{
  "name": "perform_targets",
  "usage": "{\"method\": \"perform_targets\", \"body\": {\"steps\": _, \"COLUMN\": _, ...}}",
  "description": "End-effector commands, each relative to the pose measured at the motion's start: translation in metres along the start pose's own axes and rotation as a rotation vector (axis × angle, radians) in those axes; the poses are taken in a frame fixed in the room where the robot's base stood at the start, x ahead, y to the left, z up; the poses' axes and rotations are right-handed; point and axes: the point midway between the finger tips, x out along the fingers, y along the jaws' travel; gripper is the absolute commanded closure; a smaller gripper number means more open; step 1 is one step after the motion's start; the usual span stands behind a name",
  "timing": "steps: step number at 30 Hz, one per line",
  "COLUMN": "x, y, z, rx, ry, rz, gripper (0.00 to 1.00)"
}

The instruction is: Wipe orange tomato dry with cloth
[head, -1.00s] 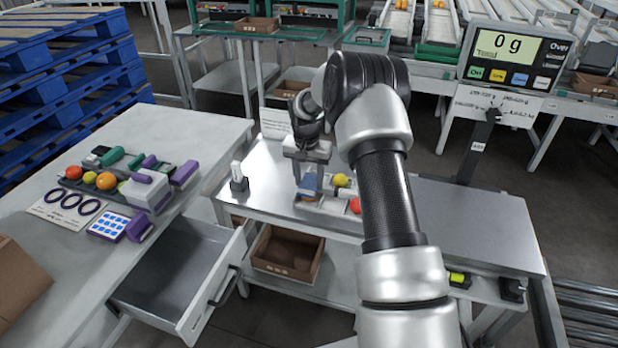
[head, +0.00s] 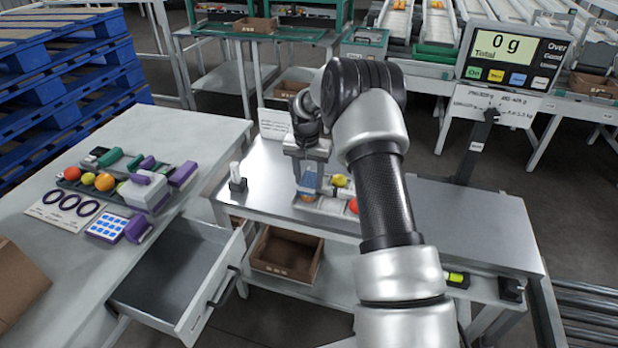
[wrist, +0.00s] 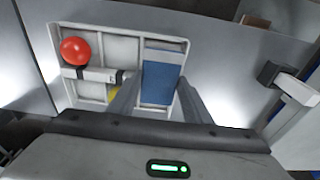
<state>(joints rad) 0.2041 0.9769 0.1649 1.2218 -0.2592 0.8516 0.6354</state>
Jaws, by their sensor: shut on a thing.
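My gripper (head: 308,172) is over the left part of a pale divided tray (wrist: 120,40) on the metal bench. It is shut on a blue cloth (wrist: 160,84), which also shows in the head view (head: 309,181). A small orange-brown patch shows just below the cloth in the head view; I cannot tell whether it is the orange tomato. A red tomato (wrist: 75,50) sits in one compartment of the tray. A yellow tomato (head: 340,180) sits in another, partly hidden by a finger in the wrist view.
Left, a table holds a rack with an orange round fruit (head: 105,181), a red one (head: 72,173) and purple-handled tools. An open drawer (head: 170,272) juts out below it. A small upright holder (head: 237,178) stands left of the tray. The bench's right side (head: 450,220) is clear.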

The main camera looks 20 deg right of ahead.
Motion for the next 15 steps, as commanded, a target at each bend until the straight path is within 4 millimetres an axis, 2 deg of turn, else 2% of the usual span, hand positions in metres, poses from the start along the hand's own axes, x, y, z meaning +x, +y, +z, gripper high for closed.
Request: {"method": "perform_targets", "body": {"steps": 15, "x": 0.0067, "y": -0.0001, "z": 0.0008, "rx": 0.000, "ry": 0.000, "rz": 0.000, "gripper": 0.73}}
